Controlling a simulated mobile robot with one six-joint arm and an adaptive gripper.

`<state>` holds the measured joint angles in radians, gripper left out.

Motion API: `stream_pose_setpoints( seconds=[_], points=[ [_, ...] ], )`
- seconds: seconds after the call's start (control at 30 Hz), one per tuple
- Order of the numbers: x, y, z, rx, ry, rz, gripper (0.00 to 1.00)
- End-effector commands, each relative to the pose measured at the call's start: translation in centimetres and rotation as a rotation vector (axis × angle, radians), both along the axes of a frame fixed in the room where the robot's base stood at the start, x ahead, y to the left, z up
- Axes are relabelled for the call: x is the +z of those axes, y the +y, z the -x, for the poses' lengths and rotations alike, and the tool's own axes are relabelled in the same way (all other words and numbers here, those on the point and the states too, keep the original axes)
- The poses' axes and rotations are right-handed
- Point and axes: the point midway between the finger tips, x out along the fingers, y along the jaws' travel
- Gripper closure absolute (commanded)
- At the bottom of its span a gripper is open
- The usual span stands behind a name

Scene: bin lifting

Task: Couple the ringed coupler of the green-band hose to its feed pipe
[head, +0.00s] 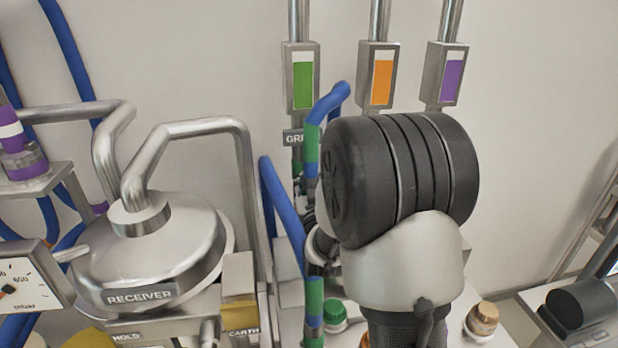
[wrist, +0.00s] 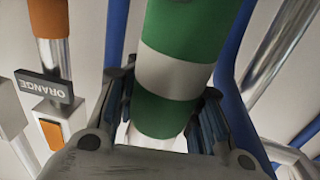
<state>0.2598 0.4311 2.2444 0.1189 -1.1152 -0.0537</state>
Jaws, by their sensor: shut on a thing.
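In the wrist view a green coupler with a white ring (wrist: 175,73) stands between the fingers of my gripper (wrist: 163,108), which is shut on it. In the head view my wrist hides most of the gripper and the held coupler. The green feed pipe, with its green-marked box (head: 303,85), comes down the wall just left of my wrist. A blue hose with a green band (head: 312,150) hangs close beside it. Another green band (head: 314,297) shows lower down. I cannot tell whether the coupler touches the pipe.
The orange (head: 382,80) and purple (head: 452,78) feed pipes stand to the right. The receiver vessel (head: 150,255) with its bent pipes is at the left. A green cap (head: 335,311) and a brown cap (head: 482,318) are low in front. Blue hoses run close around the gripper.

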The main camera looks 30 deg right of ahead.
Motion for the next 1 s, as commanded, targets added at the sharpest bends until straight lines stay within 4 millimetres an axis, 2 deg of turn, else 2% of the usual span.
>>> stream_pose_setpoints(
  seconds=[0.57,1.0],
  points=[
    [0.5,0.1,-0.1,0.000,-0.003,0.001,1.00],
    [-0.9,0.1,0.0,0.000,-0.004,0.001,1.00]
  ],
)
